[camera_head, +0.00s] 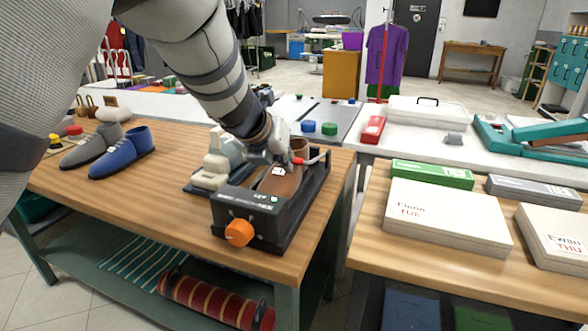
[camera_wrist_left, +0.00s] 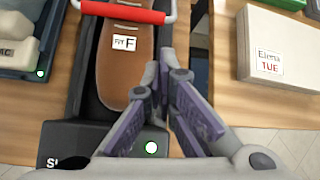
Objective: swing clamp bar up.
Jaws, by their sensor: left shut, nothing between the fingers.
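The clamp bar (camera_wrist_left: 122,12) is a red grip on metal side arms. In the left wrist view it crosses over a brown shoe (camera_wrist_left: 118,75) with a "FIT F" tag. In the head view its red end (camera_head: 311,160) shows beside my gripper. The shoe (camera_head: 277,184) lies in a black stretcher machine (camera_head: 246,208) with an orange knob (camera_head: 239,232). My left gripper (camera_wrist_left: 164,82) is shut and empty, its fingertips right of the shoe and on the near side of the bar. In the head view my left gripper (camera_head: 284,158) hides part of the bar. My right gripper is out of view.
Blue and grey shoes (camera_head: 124,152) are at the table's left. White boxes (camera_head: 445,217) lie on the right table, across a gap.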

